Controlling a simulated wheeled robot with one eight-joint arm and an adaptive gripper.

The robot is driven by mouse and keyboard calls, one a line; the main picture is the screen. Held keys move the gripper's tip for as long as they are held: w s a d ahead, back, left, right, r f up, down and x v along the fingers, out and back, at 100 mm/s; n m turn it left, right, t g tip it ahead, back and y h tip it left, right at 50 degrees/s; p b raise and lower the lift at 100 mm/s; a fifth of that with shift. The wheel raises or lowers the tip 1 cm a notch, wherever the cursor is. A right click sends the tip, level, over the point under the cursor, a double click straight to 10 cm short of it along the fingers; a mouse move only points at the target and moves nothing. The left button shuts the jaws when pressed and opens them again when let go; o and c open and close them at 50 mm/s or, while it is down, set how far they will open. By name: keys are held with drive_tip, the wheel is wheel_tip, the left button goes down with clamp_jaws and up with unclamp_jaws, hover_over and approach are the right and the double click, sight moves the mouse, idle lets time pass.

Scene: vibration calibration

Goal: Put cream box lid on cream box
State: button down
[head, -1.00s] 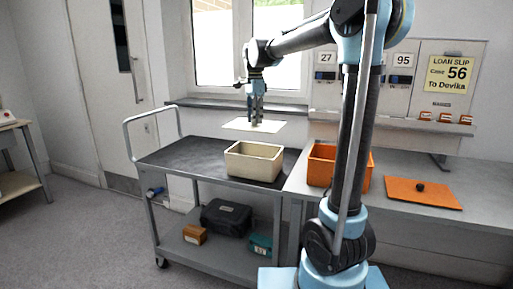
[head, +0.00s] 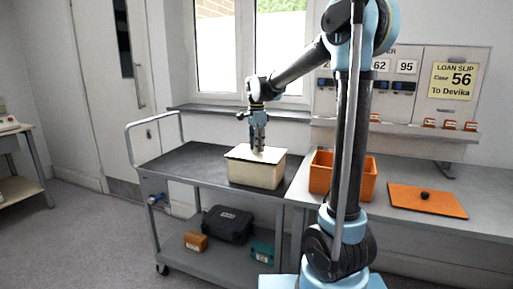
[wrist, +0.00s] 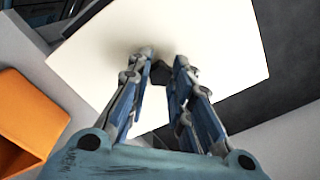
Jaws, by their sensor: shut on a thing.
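The cream box (head: 257,176) stands on the dark top of the grey cart. The flat cream box lid (head: 241,152) is over its opening and hides the inside. Lid and rim look touching or nearly so; I cannot tell whether the lid rests fully. My gripper (head: 258,149) points down at the lid's middle and is shut on its handle. In the wrist view my gripper (wrist: 162,60) is in front of the lid (wrist: 215,40), which fills the middle and hides the box. The handle is mostly hidden by the fingers.
An orange box (head: 320,180) stands open on the bench, right of the cart. An orange lid (head: 427,200) with a black knob lies further right. The cart (head: 190,163) has bare room left of the cream box. A black case (head: 228,221) and small boxes sit on its lower shelf.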

drive_tip(key=shift+f, duration=0.55)
drive_tip(key=c, duration=1.4)
unclamp_jaws()
drive_tip(key=shift+c, duration=0.2)
wheel_tip(320, 180, up, 13)
